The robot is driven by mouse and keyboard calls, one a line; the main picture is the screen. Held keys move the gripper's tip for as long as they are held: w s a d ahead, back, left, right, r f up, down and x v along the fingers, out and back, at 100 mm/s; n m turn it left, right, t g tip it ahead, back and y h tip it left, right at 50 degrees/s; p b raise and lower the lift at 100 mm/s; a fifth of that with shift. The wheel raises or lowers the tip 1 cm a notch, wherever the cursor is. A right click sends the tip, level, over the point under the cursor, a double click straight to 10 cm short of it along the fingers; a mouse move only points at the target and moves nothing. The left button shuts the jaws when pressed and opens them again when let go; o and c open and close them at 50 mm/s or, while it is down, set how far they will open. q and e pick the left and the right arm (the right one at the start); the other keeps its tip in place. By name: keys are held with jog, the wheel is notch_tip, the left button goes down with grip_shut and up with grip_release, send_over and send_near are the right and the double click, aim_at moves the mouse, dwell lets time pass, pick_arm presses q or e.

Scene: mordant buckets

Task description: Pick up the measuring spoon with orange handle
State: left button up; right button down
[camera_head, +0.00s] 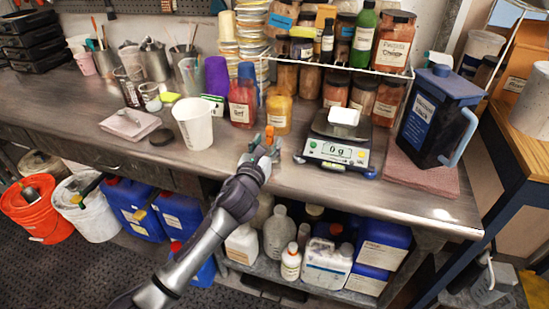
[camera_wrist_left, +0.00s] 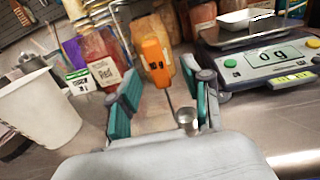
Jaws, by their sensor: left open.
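The measuring spoon with orange handle (camera_wrist_left: 154,62) shows between the open fingers of my left gripper (camera_wrist_left: 160,103) in the left wrist view. Its thin shaft runs down to a small metal cup (camera_wrist_left: 187,121) close to the right finger. In the head view the orange handle (camera_head: 269,135) shows at the tip of my left gripper (camera_head: 262,150), over the front part of the bench. The fingers stand apart on either side of the spoon. I cannot tell whether either finger touches it. My right gripper is not in view.
A scale (camera_head: 338,148) reading 0 g stands right of the gripper, with a white tray on top. A white cup (camera_head: 194,124) stands to the left. Labelled jars (camera_head: 277,112) stand just behind. A dark blue jug (camera_head: 437,118) stands farther right. Bare bench lies in front of the cup.

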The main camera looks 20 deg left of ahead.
aim_at(269, 127)
pick_arm(q)
jog(key=shift+w, duration=1.45)
jog(key=c, duration=0.9)
grip_shut()
jog(key=shift+a+r, duration=0.1)
jog(key=shift+r, duration=0.55)
notch_tip(269, 127, up, 3)
jog(key=shift+f+p, duration=0.1)
jog(key=shift+p, duration=0.2)
jog(key=s+d+r, duration=0.4)
jog(key=d+r, duration=0.3)
jog(key=d, duration=0.4)
jog(key=shift+s, duration=0.3)
